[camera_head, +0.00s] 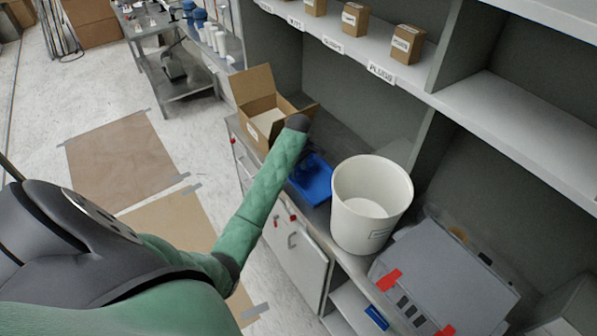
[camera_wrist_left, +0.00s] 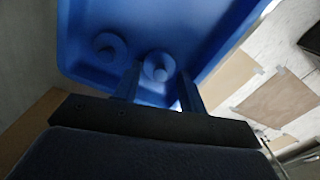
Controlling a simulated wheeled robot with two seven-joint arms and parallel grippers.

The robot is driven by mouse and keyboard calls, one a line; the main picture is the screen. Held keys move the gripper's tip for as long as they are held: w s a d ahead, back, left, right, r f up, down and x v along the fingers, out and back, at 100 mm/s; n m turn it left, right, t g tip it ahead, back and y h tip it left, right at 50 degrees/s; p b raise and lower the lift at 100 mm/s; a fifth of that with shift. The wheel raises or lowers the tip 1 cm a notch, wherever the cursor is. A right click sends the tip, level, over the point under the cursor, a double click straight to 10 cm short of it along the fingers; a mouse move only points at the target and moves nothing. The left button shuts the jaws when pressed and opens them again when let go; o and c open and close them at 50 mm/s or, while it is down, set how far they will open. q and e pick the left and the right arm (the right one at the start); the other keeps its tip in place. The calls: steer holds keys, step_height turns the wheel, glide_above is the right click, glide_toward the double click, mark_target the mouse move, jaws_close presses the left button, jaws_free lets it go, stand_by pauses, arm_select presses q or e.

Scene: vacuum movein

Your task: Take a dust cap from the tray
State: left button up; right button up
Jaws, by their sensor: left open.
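The blue tray (camera_head: 318,188) lies on the counter between the open cardboard box and the white bin. In the left wrist view the tray (camera_wrist_left: 85,30) holds two round blue dust caps, one on the left (camera_wrist_left: 109,47) and one nearer the middle (camera_wrist_left: 159,66). My left gripper (camera_wrist_left: 160,78) is open, its two dark fingers on either side of the middle cap. Whether the fingers touch the cap cannot be told. In the head view my green-sleeved arm hides most of this gripper and the caps. My right gripper is not in view.
The open cardboard box (camera_head: 262,104) stands just behind the tray, and the white bin (camera_head: 352,225) just right of it. A grey machine with red parts (camera_head: 440,282) lies further right. Labelled shelves (camera_head: 360,50) with small boxes run above the counter.

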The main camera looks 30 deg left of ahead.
arm_select(q)
steer(key=shift+f, duration=0.15)
jaws_close()
stand_by(0.4)
steer(key=shift+w+r+b, duration=0.1)
steer(key=shift+r+b, duration=0.45)
steer(key=shift+r, duration=0.15)
step_height(320, 180, up, 3)
steer(key=shift+b, duration=0.75)
step_height(320, 180, up, 4)
steer(key=p, duration=0.2)
step_height(320, 180, up, 10)
glide_above(299, 171)
steer(key=shift+f, duration=0.2)
